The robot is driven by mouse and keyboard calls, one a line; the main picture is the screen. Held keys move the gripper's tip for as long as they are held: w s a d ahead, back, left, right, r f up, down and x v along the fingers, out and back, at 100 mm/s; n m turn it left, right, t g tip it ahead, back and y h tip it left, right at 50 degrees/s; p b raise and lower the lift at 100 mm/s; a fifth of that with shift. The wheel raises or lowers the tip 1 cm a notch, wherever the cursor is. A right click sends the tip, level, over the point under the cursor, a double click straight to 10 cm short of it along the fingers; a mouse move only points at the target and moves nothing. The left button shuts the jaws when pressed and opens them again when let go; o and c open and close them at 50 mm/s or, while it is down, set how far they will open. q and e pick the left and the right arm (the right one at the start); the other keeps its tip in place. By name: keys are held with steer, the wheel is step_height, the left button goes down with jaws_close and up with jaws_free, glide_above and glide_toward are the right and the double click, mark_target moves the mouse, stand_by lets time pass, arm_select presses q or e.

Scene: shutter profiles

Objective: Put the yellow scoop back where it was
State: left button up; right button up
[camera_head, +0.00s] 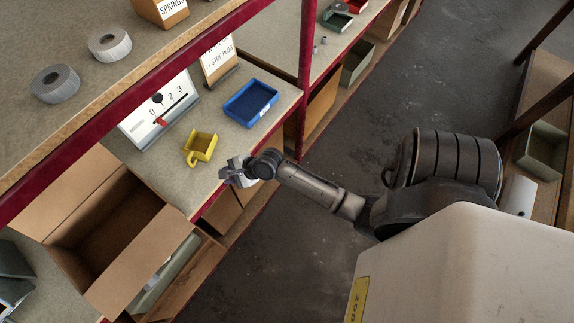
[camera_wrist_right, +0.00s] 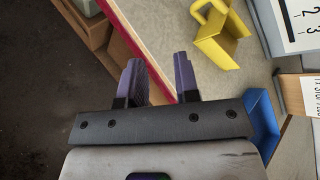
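The yellow scoop (camera_head: 203,143) rests on the shelf board (camera_head: 208,176), near its front edge, left of the blue tray. My right gripper (camera_head: 228,174) is just in front of the scoop at the shelf's front edge. In the right wrist view its two fingers (camera_wrist_right: 158,65) are spread apart with nothing between them, and the scoop is beyond them to the right. My left gripper is in neither view.
A blue tray (camera_head: 269,111) stands right of the scoop. Behind the scoop stands a white panel (camera_head: 139,133) with numbers and a red pointer. A STOP PLUG sign (camera_head: 219,60) stands further back. A red upright (camera_head: 305,60) and an open cardboard box (camera_head: 75,204) flank this shelf section.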

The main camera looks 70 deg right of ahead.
steer(key=s+a+r+n+g+h, duration=0.1)
steer(key=s+a+n, duration=0.4)
steer(key=s+n, duration=0.6)
steer(key=s+a+r+n+g+h, duration=0.1)
steer(key=s+a+r+n+g, duration=0.2)
steer(key=s+n, duration=0.9)
steer(key=a+n+g, duration=0.2)
steer(key=n+g, duration=0.1)
steer(key=shift+r+n, duration=0.2)
steer(key=shift+n, duration=0.1)
steer(key=shift+s, duration=0.1)
step_height(320, 180, down, 41)
steer(key=b, duration=4.1)
